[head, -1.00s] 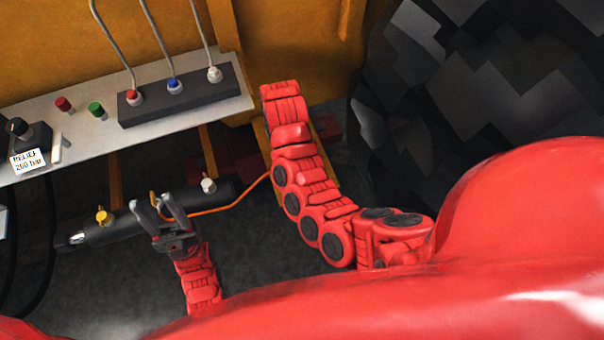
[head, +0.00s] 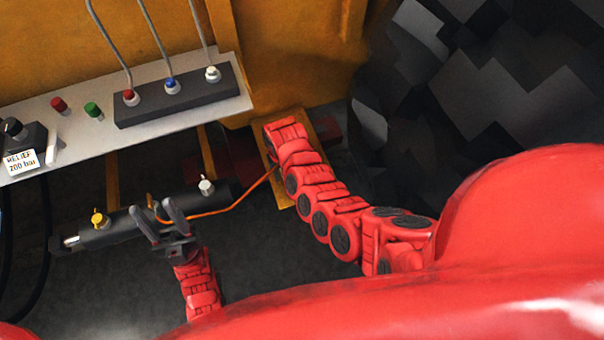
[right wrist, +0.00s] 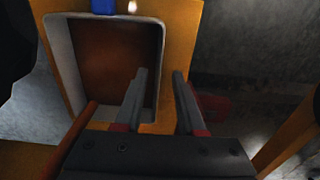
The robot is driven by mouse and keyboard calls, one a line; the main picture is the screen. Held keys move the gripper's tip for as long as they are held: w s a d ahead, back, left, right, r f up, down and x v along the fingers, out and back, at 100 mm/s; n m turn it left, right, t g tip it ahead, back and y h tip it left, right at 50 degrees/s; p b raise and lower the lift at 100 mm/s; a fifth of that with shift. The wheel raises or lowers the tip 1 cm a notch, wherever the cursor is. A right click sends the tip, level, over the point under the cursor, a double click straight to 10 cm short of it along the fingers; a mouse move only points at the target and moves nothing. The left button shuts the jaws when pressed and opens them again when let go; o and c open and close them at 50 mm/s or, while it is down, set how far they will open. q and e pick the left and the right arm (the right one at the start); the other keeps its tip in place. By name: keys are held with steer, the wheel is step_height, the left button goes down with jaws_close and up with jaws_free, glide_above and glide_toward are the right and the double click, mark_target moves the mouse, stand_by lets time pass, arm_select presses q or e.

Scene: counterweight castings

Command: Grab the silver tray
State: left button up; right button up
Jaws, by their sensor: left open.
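The silver tray (right wrist: 60,52) shows in the right wrist view as a grey rim around a brown inside, lying on an orange-yellow surface. My right gripper (right wrist: 159,76) is open, and its two fingers appear on either side of the tray's right-hand rim; I cannot tell whether they touch it. In the head view my right arm hides the tray and the right gripper.
A grey panel (head: 200,116) with red and green buttons and a black block with hoses is at the upper left. An orange cable (head: 225,208) runs from the cylinder towards my right arm. A dark faceted mass (head: 480,90) fills the upper right.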

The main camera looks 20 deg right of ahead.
steer(key=shift+f, duration=1)
jaws_close()
stand_by(0.8)
